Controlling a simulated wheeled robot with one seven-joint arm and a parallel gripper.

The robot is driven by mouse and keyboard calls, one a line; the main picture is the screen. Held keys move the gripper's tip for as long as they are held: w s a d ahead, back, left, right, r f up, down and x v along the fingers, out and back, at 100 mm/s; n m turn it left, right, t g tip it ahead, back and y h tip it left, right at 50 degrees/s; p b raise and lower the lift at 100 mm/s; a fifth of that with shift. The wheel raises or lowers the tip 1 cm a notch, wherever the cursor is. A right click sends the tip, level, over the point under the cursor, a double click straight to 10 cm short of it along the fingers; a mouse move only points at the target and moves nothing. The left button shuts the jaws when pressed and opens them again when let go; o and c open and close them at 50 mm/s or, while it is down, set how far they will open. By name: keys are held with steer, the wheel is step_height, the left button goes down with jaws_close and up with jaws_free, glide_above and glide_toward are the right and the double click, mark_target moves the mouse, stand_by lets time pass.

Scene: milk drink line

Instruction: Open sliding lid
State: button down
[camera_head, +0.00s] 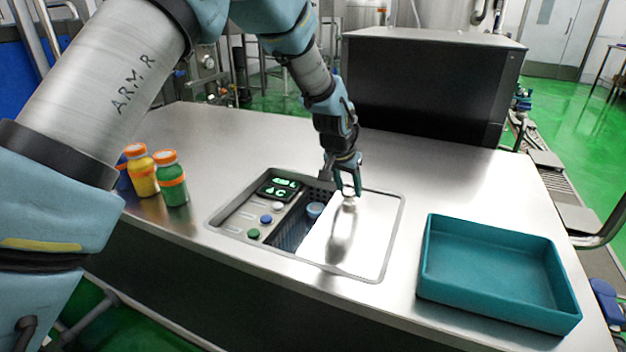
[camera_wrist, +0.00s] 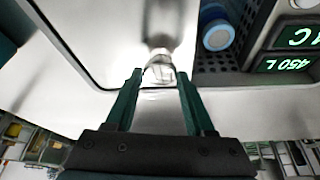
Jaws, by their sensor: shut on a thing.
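The sliding lid (camera_head: 366,232) is a shiny metal plate set in the counter panel, with a small knob (camera_head: 348,194) on it. It covers the right part of the recess, and a dark opening (camera_head: 292,232) shows to its left. My gripper (camera_head: 349,188) is shut on the knob. In the wrist view my green fingers (camera_wrist: 160,82) stand on both sides of the knob (camera_wrist: 160,70), above the lid (camera_wrist: 90,40). A blue-capped item (camera_head: 314,211) stands inside the opening and also shows in the wrist view (camera_wrist: 218,36).
A teal tray (camera_head: 432,268) sits on the counter at the right. A control panel with a green display (camera_head: 279,189) and buttons is left of the opening. Bottles with orange caps (camera_head: 172,180) stand at the left. A dark box (camera_head: 430,85) is behind the counter.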

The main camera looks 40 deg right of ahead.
steer(key=s+d, duration=0.1)
steer(key=s, duration=0.2)
steer(key=s+d, duration=0.2)
steer(key=s, duration=0.1)
steer(key=s+d, duration=0.2)
steer(key=s, duration=0.1)
steer(key=shift+s, duration=0.2)
steer(key=shift+c, duration=1.3)
jaws_free()
steer(key=shift+w, duration=0.1)
steer(key=b+v, duration=0.1)
steer(key=v, duration=0.9)
steer(key=shift+r, duration=0.4)
